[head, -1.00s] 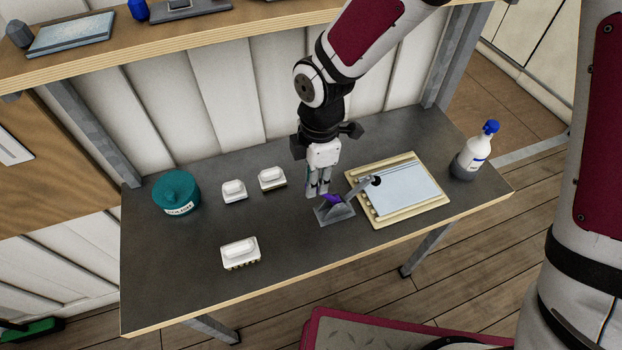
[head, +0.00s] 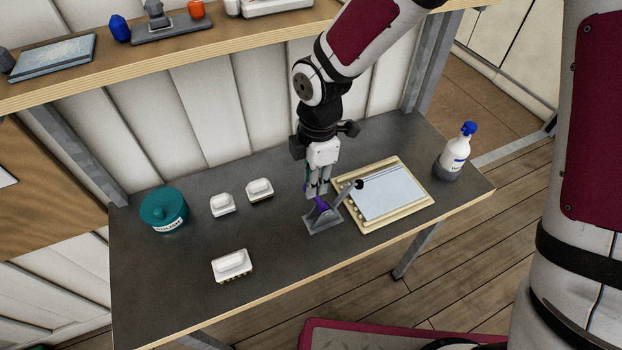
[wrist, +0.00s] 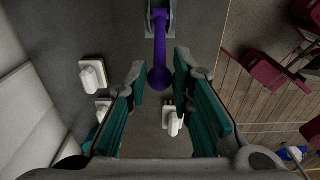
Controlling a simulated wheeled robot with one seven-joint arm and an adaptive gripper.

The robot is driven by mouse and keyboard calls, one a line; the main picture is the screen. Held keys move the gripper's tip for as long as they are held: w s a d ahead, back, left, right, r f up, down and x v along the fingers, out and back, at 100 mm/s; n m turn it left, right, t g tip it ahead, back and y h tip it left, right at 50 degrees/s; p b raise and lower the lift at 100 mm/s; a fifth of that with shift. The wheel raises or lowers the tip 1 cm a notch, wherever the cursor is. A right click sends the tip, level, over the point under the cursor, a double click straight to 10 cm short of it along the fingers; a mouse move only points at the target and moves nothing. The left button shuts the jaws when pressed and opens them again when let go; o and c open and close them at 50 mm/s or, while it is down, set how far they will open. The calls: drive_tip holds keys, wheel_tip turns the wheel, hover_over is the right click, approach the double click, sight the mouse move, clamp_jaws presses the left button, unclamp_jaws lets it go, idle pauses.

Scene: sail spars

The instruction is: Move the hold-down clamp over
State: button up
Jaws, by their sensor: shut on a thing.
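The hold-down clamp has a grey base (head: 323,221) on the dark bench, left of a cream board with a pale sheet. Its grey arm reaches right to a black tip (head: 358,184) over the sheet's left edge. I cannot tell if the tip touches it. Its purple handle (head: 321,204) stands tilted up under my gripper (head: 318,191). In the wrist view, the purple handle (wrist: 160,50) runs from the base at the top to a round end between the teal-padded fingers (wrist: 160,75). My gripper is shut on the handle; the contact itself is partly hidden.
The cream board (head: 404,216) lies just right of the clamp. A spray bottle (head: 455,155) stands at the bench's right end. White handled blocks (head: 232,263) and a teal tub (head: 163,209) stand left. A loaded shelf (head: 190,60) runs behind. The front middle bench is clear.

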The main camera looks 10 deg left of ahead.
drive_tip(key=shift+w+d+r, duration=0.2)
drive_tip(key=shift+w+d, duration=0.2)
drive_tip(key=shift+d, duration=0.15)
drive_tip(key=shift+w+d+r, duration=0.15)
drive_tip(key=shift+w+d, duration=0.2)
drive_tip(key=shift+d, duration=0.2)
drive_tip(key=o, duration=0.9)
